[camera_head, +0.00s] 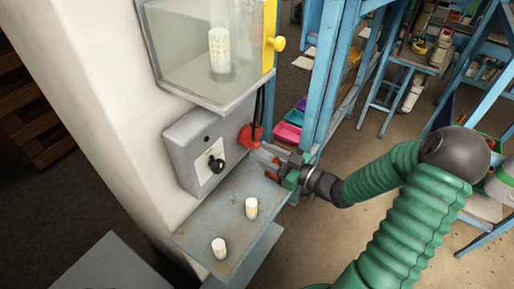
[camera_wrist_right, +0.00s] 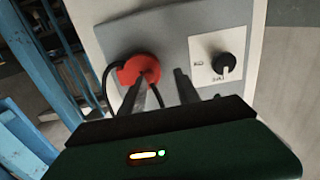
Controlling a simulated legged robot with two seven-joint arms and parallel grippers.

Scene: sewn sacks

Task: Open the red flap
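The red flap (camera_head: 250,135) is a round red piece on the side of the grey control box (camera_head: 190,150). It also shows in the wrist view (camera_wrist_right: 138,67) as a red disc with a black cable beside it. My right gripper (camera_head: 262,154) is right in front of the flap. In the wrist view its two dark fingers (camera_wrist_right: 168,84) stand apart with nothing between them. One finger overlaps the lower right part of the red disc; I cannot tell whether it touches. My left gripper is not in view.
A black knob (camera_head: 216,165) is on the box, near the flap. A glass case (camera_head: 205,50) with a yellow side handle (camera_head: 279,43) hangs above. Below, a blue-grey shelf (camera_head: 225,225) holds two pale cylinders (camera_head: 251,208) (camera_head: 219,248). A blue frame (camera_head: 322,75) stands close at the right.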

